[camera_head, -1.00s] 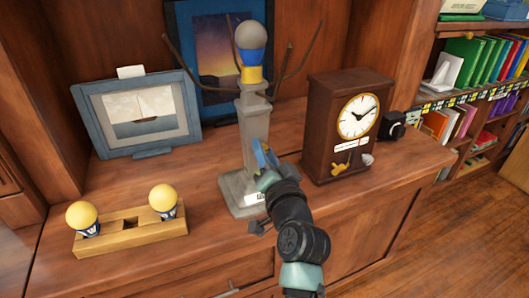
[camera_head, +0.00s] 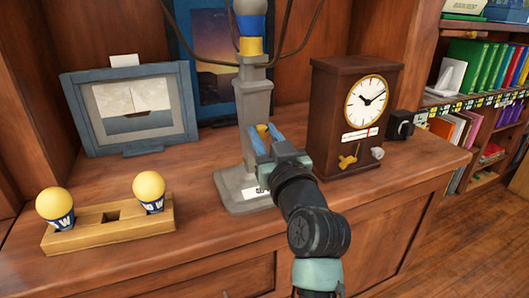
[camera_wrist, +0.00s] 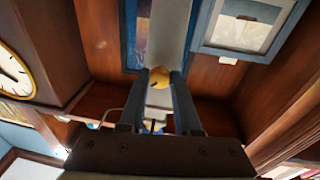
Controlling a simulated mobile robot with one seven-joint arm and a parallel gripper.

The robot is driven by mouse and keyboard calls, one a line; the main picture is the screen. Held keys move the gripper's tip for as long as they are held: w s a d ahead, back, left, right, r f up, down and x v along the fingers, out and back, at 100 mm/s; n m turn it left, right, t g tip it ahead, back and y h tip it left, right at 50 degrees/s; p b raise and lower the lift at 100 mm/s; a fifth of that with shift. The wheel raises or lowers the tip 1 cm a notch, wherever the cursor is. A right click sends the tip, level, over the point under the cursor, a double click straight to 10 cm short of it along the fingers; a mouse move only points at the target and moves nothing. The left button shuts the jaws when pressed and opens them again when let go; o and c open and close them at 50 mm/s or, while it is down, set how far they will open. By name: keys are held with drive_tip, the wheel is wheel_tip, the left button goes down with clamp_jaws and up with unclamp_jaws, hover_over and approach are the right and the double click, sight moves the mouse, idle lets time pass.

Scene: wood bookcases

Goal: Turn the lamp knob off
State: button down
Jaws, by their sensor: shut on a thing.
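The lamp is a grey pedestal (camera_head: 254,95) on a square base, with a yellow socket and a blue-banded bulb (camera_head: 251,20) on top; the bulb's top is cut off in the head view. Its small yellow knob (camera_head: 262,129) is on the front of the post. My gripper (camera_head: 264,135) reaches it from the front right, with its blue fingers on both sides of the knob. In the upside-down wrist view, the yellow knob (camera_wrist: 160,77) sits between the fingertips (camera_wrist: 160,82). The gripper is shut on it. A label on the lamp base (camera_head: 256,194) is partly hidden by my arm.
A wooden clock (camera_head: 355,115) with a yellow key and a grey knob stands close to the right of my gripper. A wooden bulb holder (camera_head: 112,223) with two yellow bulbs lies at front left. A framed boat picture (camera_head: 135,105) stands behind it. The front cabinet top is clear.

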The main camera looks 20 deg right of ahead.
drive_tip(key=n+b, duration=0.4)
drive_tip(key=n+y+b, duration=0.1)
drive_tip(key=n+b, duration=0.1)
drive_tip(key=shift+f, duration=0.35)
drive_tip(key=shift+r+n+y+b, duration=0.15)
drive_tip(key=shift+n+y+b, duration=0.35)
drive_tip(key=shift+n+b, duration=1.1)
drive_tip(key=shift+r+n, duration=0.1)
drive_tip(key=shift+n, duration=0.3)
drive_tip(key=c, duration=0.6)
unclamp_jaws()
drive_tip(key=s+f+p, duration=0.2)
drive_tip(key=s, duration=1)
drive_tip(key=shift+s+d+p, duration=0.25)
drive_tip(key=shift+s+p, duration=0.1)
drive_tip(key=shift+s, duration=0.05)
drive_tip(key=shift+r, duration=0.1)
